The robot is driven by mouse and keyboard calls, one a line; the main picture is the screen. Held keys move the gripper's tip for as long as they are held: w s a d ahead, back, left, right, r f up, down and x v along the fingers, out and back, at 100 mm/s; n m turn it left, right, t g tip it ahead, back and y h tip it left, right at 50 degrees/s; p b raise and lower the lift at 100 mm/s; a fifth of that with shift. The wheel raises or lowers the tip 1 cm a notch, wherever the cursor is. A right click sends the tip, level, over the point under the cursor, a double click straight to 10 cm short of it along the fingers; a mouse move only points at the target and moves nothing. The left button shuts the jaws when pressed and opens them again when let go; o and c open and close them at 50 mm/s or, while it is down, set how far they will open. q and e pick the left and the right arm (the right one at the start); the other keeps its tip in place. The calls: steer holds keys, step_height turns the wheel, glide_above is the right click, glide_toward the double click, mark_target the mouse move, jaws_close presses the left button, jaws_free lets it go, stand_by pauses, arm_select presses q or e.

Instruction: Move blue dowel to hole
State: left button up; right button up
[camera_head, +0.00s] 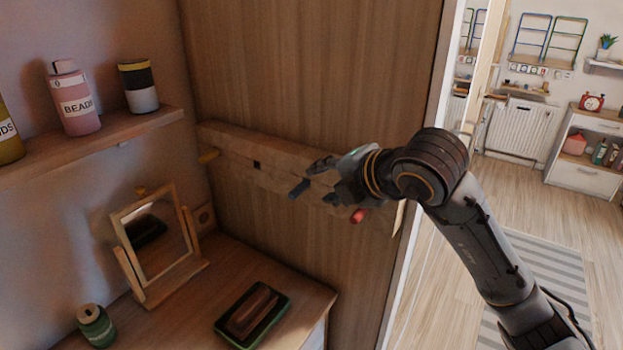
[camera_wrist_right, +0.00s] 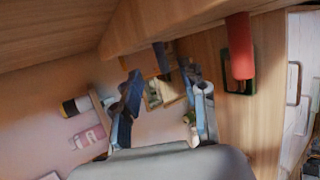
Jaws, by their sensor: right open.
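The blue dowel (camera_head: 299,189) sticks out from a wooden rail on the wall. A dark square hole (camera_head: 257,164) is in the rail to the left of it. My right gripper (camera_head: 323,181) is open and empty, just right of the blue dowel in the head view. In the right wrist view the blue dowel (camera_wrist_right: 160,55) shows beyond and between the spread fingertips (camera_wrist_right: 160,77), with no clear contact. The dowel's base is partly hidden by the gripper in the head view. My left gripper is not in view.
A red dowel (camera_head: 358,215) sticks out right of the gripper, and a yellow dowel (camera_head: 208,156) at the rail's left end. Below stand a mirror (camera_head: 160,240), a brush on a dark tray (camera_head: 222,330) and a green jar (camera_head: 96,328). A shelf (camera_head: 150,118) holds containers.

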mark_target(304, 187)
steer(key=p+x, duration=0.1)
steer(key=x, duration=0.4)
steer(key=shift+w+a+f, duration=0.1)
steer(key=shift+w+a, duration=0.1)
steer(key=shift+w+a+f+p, duration=0.15)
steer(key=shift+w+f+p, duration=0.15)
steer(key=shift+w, duration=0.05)
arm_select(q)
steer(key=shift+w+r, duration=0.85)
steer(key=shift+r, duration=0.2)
arm_select(e)
steer(key=c, duration=0.9)
jaws_close()
